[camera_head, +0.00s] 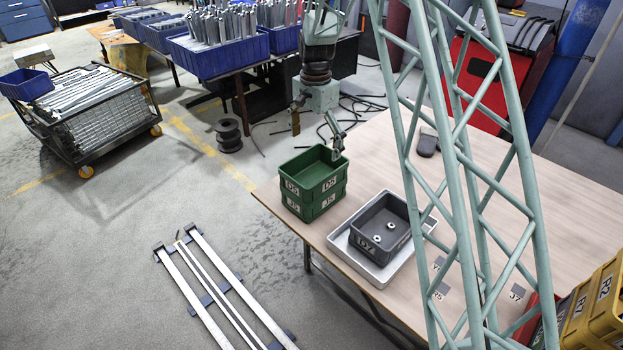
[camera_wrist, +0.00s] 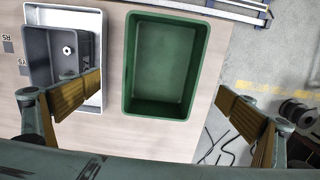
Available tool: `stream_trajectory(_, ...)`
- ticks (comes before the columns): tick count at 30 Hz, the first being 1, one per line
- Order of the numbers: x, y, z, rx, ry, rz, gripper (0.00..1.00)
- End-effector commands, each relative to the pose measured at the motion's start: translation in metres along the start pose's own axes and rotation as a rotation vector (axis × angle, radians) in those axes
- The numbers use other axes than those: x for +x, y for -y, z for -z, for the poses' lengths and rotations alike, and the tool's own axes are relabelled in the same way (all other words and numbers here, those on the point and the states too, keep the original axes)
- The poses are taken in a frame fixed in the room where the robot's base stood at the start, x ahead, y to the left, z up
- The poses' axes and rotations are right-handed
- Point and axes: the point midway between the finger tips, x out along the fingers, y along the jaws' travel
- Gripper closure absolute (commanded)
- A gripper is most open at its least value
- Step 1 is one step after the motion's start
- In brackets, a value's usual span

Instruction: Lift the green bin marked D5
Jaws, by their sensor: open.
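The green bin marked D5 (camera_head: 317,172) is the upper of two green bins stacked at the table's left edge. It is open-topped and looks empty in the wrist view (camera_wrist: 165,65). A lower green bin (camera_head: 318,203), whose label seems to read J5, is under it. My gripper (camera_head: 317,143) is open above and behind the stack in the head view. In the wrist view the yellow-padded fingers of my gripper (camera_wrist: 161,92) stand wide apart, one on each side of the green bin. I see no contact with it.
A grey bin (camera_head: 368,250) with two small rings stands in a white tray (camera_head: 341,247) right of the stack. Green lattice bars (camera_head: 455,160) cross the head view. Yellow bins (camera_head: 602,315) stand at the right. The table's (camera_head: 560,205) middle is mostly clear.

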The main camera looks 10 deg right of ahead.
Motion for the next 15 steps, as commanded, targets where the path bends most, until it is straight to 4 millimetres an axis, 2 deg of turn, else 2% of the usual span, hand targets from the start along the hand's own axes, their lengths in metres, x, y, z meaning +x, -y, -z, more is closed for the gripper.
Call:
stream_trajectory(8,0.001,0.000,0.000,-0.001,0.000,0.000,0.00)
stream_trajectory(15,0.017,0.000,0.000,-0.001,0.001,-0.001,0.00)
